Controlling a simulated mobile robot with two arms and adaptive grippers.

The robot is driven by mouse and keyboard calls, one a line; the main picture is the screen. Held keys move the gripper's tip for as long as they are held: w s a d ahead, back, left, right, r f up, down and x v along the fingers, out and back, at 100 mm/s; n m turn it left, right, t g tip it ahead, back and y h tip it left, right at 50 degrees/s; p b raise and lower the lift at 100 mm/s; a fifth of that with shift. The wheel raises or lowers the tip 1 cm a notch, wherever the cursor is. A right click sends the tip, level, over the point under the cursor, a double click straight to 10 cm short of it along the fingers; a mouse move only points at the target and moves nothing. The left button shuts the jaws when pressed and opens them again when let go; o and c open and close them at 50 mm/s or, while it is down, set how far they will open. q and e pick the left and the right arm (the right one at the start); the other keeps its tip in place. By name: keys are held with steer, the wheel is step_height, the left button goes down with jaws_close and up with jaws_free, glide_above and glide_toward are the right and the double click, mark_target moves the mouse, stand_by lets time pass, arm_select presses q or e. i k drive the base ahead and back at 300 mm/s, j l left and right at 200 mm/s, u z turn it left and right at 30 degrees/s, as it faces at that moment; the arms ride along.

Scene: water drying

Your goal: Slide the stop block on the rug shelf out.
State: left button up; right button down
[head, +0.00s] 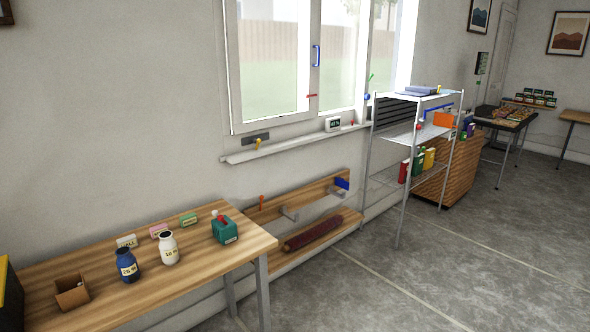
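The rug shelf (278,205) is a low wooden unit against the wall below the window. A dark red rolled rug (322,228) lies along its lower board. A small red upright piece (262,201) stands near the left end. Grey pieces (290,213) show along the front of the upper board. The table's far corner hides the shelf's left end. Neither of my grippers is in view.
A wooden table (215,268) with jars and a green box (225,230) stands in front left of the shelf. A metal rack (405,135) stands to its right. The grey floor (400,290) in front of the shelf and to the right is clear.

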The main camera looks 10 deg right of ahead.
mark_target(339, 182)
steer(key=i+l+z, duration=0.2)
steer(key=i+z, duration=0.2)
steer(key=i, duration=0.25)
steer(key=i+z, duration=0.35)
steer(key=i, duration=0.3)
steer(key=i+j+z, duration=0.15)
steer(key=i+z, duration=0.25)
steer(key=i, duration=0.25)
steer(key=i+u, duration=0.4)
steer(key=i+l+u, duration=0.2)
steer(key=i+u, duration=0.2)
steer(key=i+l+u, duration=0.3)
steer(key=i+u, duration=0.15)
steer(key=i+l+u, duration=0.4)
